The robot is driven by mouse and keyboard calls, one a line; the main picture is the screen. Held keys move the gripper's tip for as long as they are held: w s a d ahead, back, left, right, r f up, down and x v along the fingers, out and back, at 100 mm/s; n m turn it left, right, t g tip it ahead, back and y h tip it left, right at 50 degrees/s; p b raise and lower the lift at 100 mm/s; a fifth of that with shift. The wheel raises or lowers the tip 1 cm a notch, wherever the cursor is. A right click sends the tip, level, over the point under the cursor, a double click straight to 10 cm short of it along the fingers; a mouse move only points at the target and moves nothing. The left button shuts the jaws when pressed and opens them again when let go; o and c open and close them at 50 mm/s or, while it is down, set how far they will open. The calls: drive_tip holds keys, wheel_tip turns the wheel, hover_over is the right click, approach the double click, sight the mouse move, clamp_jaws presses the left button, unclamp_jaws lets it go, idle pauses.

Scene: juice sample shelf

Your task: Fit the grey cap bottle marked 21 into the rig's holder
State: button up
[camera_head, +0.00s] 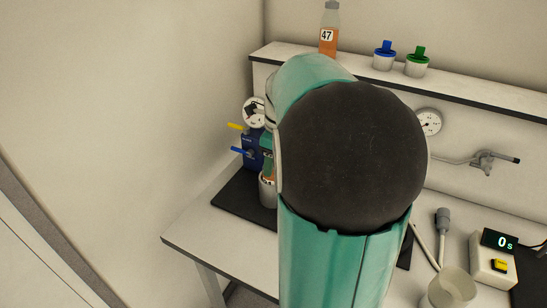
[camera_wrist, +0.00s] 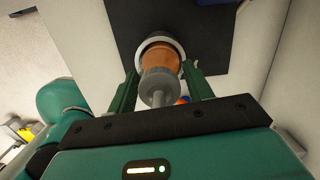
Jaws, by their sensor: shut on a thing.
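A bottle with orange juice (camera_wrist: 160,60) and a grey cap (camera_wrist: 157,88) is between the two green fingers of my gripper (camera_wrist: 160,72), which is shut on it. Its number is not readable. Beyond it, the pale round holder (camera_wrist: 179,48) rings the bottle's far end in the wrist view. In the head view the holder (camera_head: 267,191) stands on a dark mat, with a sliver of orange at its mouth. The bottle looks at or in the mouth; how deep I cannot tell. My arm hides most of the rig.
A blue valve block (camera_head: 251,152) and a gauge (camera_head: 254,111) stand close behind the holder. A bottle marked 47 (camera_head: 327,36) and blue (camera_head: 384,56) and green (camera_head: 417,62) capped jars are on the shelf. A timer (camera_head: 493,258) and a cup (camera_head: 452,288) are at right.

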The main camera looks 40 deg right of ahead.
drive_tip(key=shift+f, duration=0.3)
drive_tip(key=o, duration=1.5)
drive_tip(key=shift+o, duration=0.2)
wheel_tip(320, 180, up, 14)
drive_tip(key=s, duration=0.1)
drive_tip(key=shift+s+d, duration=0.3)
drive_tip(key=shift+f, duration=0.1)
